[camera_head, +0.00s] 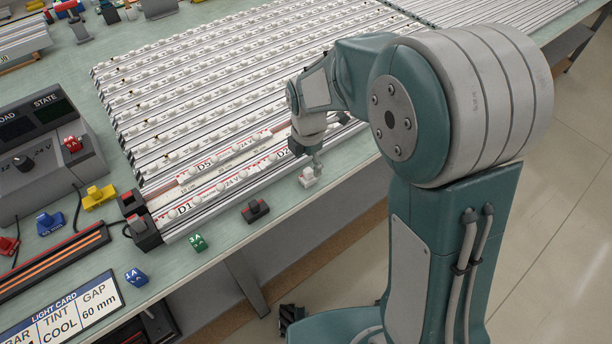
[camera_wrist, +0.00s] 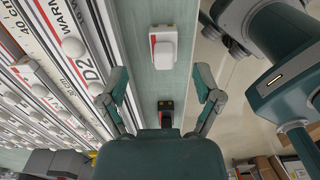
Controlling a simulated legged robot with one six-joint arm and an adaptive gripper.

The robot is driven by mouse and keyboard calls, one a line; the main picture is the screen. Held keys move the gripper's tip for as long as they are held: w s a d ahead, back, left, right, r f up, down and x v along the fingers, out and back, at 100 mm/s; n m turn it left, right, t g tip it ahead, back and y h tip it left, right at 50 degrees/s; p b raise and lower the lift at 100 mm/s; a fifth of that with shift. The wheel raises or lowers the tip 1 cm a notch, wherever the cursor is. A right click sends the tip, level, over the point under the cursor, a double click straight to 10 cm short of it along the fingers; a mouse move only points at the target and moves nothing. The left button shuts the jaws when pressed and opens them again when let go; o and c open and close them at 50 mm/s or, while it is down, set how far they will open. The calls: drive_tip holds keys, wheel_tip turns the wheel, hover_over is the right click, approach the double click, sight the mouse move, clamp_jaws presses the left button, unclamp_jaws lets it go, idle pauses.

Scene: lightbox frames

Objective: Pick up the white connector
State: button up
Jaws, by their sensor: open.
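In the wrist view the two fingers of my gripper (camera_wrist: 161,80) are spread wide and hold nothing. The connector lies ahead of the gap between the fingertips, roughly centred. I cannot tell the exact height between them.
A black connector with red (camera_head: 255,211) lies on the front strip, also between the fingers in the wrist view (camera_wrist: 165,112). Light bars with white domes (camera_head: 200,170) lie close left. A green block (camera_head: 198,243) and blue block (camera_head: 136,278) lie farther left. The bench edge drops to the floor.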

sight(309, 170)
drive_tip(key=f, duration=0.4)
drive_tip(key=shift+s+d+f, duration=0.15)
drive_tip(key=shift+d+f, duration=0.1)
drive_tip(key=shift+f, duration=0.1)
drive_tip(key=shift+a+f, duration=0.15)
drive_tip(key=shift+a, duration=0.3)
drive_tip(key=shift+d, duration=0.35)
drive_tip(key=c, duration=1.1)
